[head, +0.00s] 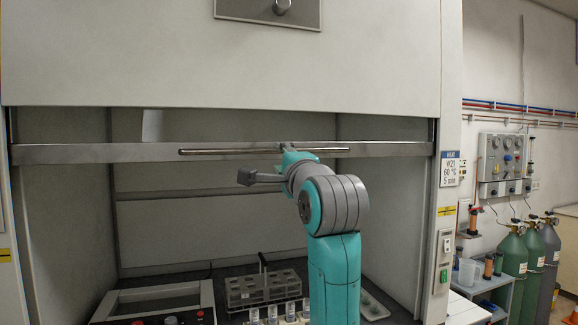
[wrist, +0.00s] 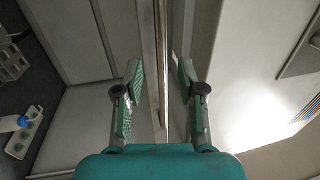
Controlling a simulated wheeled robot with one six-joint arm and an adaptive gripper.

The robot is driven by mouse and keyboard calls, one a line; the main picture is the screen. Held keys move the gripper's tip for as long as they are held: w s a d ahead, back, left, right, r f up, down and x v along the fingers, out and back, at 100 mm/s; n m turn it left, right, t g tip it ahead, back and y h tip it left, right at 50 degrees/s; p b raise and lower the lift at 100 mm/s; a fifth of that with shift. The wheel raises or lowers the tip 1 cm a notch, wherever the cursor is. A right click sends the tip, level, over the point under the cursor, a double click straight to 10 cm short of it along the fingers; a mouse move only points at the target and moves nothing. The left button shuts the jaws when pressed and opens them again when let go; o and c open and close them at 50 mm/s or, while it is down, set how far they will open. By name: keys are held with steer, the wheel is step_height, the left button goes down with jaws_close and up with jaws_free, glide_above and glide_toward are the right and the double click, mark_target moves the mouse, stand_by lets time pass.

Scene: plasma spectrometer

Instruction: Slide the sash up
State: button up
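The sash shows in the head view as a grey metal bottom rail (head: 90,153) across the fume hood opening, a little below the hood's upper front panel. A long thin bar handle (head: 225,151) runs along the rail. My arm reaches up to the handle right of its middle and hides part of it; my gripper's fingers are mostly hidden there. In the wrist view my gripper (wrist: 161,78) is open. Its two green-padded fingers stand on either side of the handle (wrist: 162,50), which runs up the picture between them. A gap shows on both sides of it.
A control strip (head: 444,262) is on the right post. Gas cylinders (head: 514,262) stand farther right.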

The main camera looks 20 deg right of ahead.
steer(key=s, duration=0.2)
steer(key=s+f, duration=0.1)
steer(key=s, duration=0.1)
steer(key=shift+s, duration=0.4)
